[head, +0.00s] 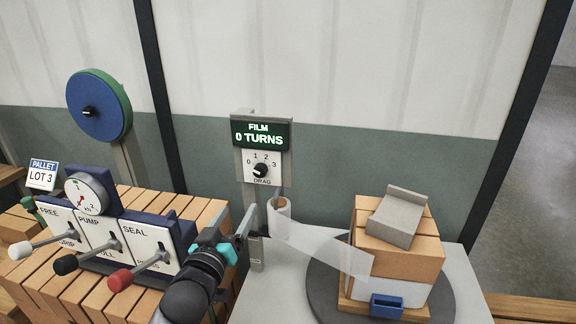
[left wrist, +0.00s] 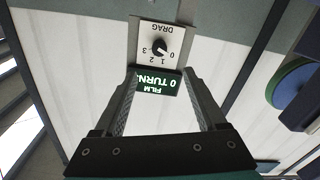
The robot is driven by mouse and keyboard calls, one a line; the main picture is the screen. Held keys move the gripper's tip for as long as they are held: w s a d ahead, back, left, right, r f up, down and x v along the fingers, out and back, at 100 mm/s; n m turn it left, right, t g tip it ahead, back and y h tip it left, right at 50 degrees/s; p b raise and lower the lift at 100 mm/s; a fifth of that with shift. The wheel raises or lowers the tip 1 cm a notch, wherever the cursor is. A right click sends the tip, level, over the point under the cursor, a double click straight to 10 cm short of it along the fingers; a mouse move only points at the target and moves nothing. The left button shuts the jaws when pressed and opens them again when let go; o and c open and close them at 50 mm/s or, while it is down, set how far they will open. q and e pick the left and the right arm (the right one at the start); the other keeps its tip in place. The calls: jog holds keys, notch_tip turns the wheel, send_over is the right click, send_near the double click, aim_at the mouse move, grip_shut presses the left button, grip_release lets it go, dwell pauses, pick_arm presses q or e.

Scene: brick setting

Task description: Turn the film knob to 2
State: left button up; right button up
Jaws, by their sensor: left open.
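The film knob (head: 260,170) is a small black dial on a white plate marked 0, 1, 2, 3 and DRAG, below a green-lit display (head: 261,134) reading "FILM 0 TURNS". I cannot clearly read which number its pointer faces. The knob (left wrist: 159,46) and display (left wrist: 157,83) appear upside down in the left wrist view. My left gripper (head: 252,222) is below the knob plate, beside the post, apart from the knob. Its jaws (left wrist: 160,76) are open and empty, with the display framed between them and the knob beyond their tips. My right gripper is not in view.
A film roll (head: 279,216) stands right of the post, its clear film (head: 335,252) running to a brick stack (head: 400,246) on a dark turntable (head: 322,293). Levers (head: 122,279) and a gauge (head: 87,195) stand left. A blue-green disc (head: 98,105) is behind.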

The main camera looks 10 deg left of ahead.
aim_at(259, 173)
pick_arm(q)
jog(key=w, duration=1)
jog(key=w+b, duration=0.1)
jog(key=w, duration=0.4)
jog(key=shift+d+r, duration=0.25)
jog(key=shift+d, duration=0.05)
grip_shut()
